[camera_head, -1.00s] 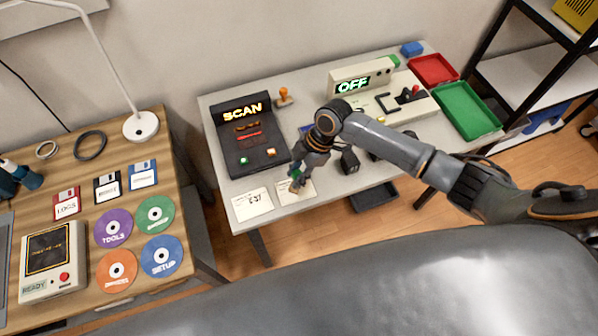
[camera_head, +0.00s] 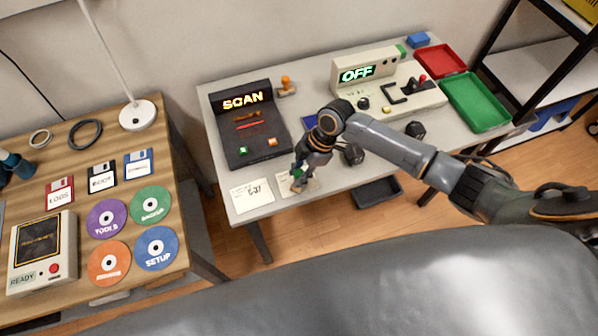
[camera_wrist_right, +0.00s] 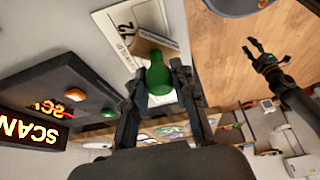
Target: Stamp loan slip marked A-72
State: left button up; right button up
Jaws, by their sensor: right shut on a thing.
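My right gripper (camera_head: 298,176) is shut on a stamp with a green handle (camera_wrist_right: 160,76) and a wooden block (camera_wrist_right: 154,45). The stamp is over the right loan slip (camera_head: 312,184) at the front edge of the grey desk. In the wrist view this slip (camera_wrist_right: 112,22) shows the end of a number, "72"; the stamp hides the rest. I cannot tell whether the block touches the paper. Another slip (camera_head: 250,195), apparently ending in 37, lies to its left. My left gripper (camera_wrist_right: 262,52) shows in the wrist view, fingers apart and empty, over the floor.
A black SCAN unit (camera_head: 240,150) stands just behind the slips. An orange-handled stamp (camera_head: 287,86) and a blue pad (camera_head: 312,122) are farther back. An OFF device (camera_head: 380,90), a red tray (camera_head: 436,60) and a green tray (camera_head: 475,100) are at right.

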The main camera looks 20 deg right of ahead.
jog(key=shift+f+b, duration=0.35)
jog(key=shift+f, duration=0.15)
dwell(0.6)
jog(key=shift+f, duration=0.1)
dwell(0.9)
notch_tip(320, 180, up, 7)
jog(key=p, duration=0.6)
jog(key=shift+p, duration=0.4)
dwell(0.5)
